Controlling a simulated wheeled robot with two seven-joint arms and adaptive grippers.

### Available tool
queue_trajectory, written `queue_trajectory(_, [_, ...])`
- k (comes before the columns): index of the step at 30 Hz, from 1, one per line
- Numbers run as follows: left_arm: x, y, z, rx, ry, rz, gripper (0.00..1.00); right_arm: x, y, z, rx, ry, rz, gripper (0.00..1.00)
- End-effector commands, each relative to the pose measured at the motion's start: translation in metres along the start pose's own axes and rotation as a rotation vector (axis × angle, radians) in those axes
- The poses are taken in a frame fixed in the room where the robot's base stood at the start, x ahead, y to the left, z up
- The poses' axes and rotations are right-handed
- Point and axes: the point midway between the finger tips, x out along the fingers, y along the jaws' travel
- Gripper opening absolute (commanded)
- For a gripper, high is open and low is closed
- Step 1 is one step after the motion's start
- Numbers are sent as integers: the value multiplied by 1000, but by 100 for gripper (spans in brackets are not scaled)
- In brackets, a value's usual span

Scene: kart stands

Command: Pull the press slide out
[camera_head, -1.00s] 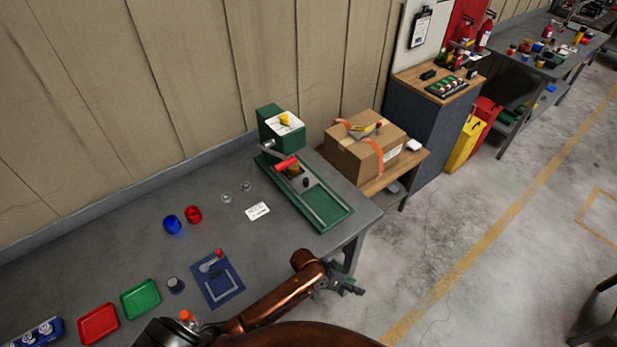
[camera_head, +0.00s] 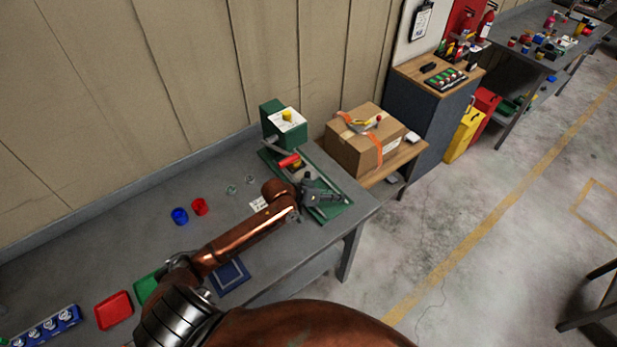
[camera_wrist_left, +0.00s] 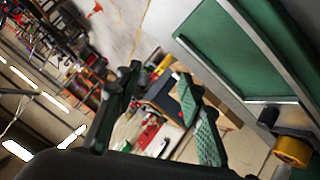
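The green press (camera_head: 283,125) stands at the back right of the grey bench, with a red-handled lever (camera_head: 288,160). Its green base with pale rails (camera_head: 333,213) runs toward the bench's right end. My left gripper (camera_head: 325,194) is over these rails and hides most of the slide. In the left wrist view, the green bed and grey rails (camera_wrist_left: 180,42) fill the upper right. A dark knob (camera_wrist_left: 268,117) and a yellow cylinder (camera_wrist_left: 292,152) show at lower right. The left gripper's fingers (camera_wrist_left: 160,110) are apart with nothing between them. The right gripper is not in view.
A cardboard box (camera_head: 352,152) sits on a wooden stand right of the bench.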

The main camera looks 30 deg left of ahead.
Motion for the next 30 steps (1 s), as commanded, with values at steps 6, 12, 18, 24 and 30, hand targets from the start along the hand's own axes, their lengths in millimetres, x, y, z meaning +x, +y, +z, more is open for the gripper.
queue_trajectory(6, [-7, -97, 0, 154, 136, -114, 36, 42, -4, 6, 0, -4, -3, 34])
queue_trajectory(12, [-27, -161, -8, 325, 242, -193, 36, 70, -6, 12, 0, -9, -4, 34])
queue_trajectory(18, [-28, -175, -19, 383, 277, -210, 36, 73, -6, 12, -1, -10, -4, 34])
queue_trajectory(24, [0, -179, -28, 380, 276, -211, 36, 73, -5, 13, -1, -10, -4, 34])
queue_trajectory(30, [26, -183, -36, 380, 275, -210, 36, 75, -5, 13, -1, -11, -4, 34])
